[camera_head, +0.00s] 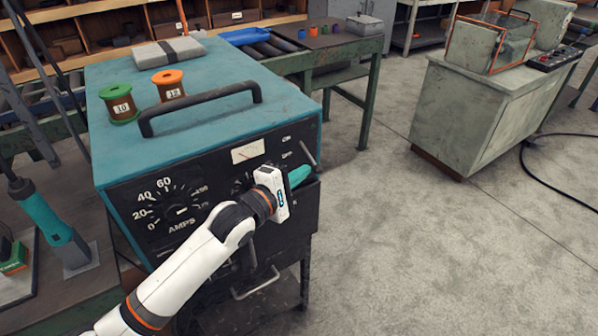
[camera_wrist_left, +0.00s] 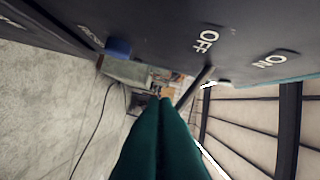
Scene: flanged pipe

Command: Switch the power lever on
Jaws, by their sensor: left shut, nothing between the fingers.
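The power lever (camera_head: 308,154) is a thin grey bar at the right side of the black front panel (camera_head: 130,192) of a teal machine. In the left wrist view a dark bar, which looks like the lever (camera_wrist_left: 194,88), sticks out from the panel near the OFF label (camera_wrist_left: 208,40); the ON label (camera_wrist_left: 268,59) is to its right. My left gripper (camera_head: 300,175) is in front of the panel, just below the lever in the head view. Its teal fingers (camera_wrist_left: 159,100) are shut and empty, left of the bar in the wrist view. I cannot tell whether they touch it.
The machine's top (camera_head: 215,110) carries a black handle (camera_head: 200,108), a green spool (camera_head: 119,103) and an orange spool (camera_head: 168,85). An AMPS dial (camera_head: 180,208) is on the panel. A grey cabinet (camera_head: 490,105) stands at right. The floor between is clear.

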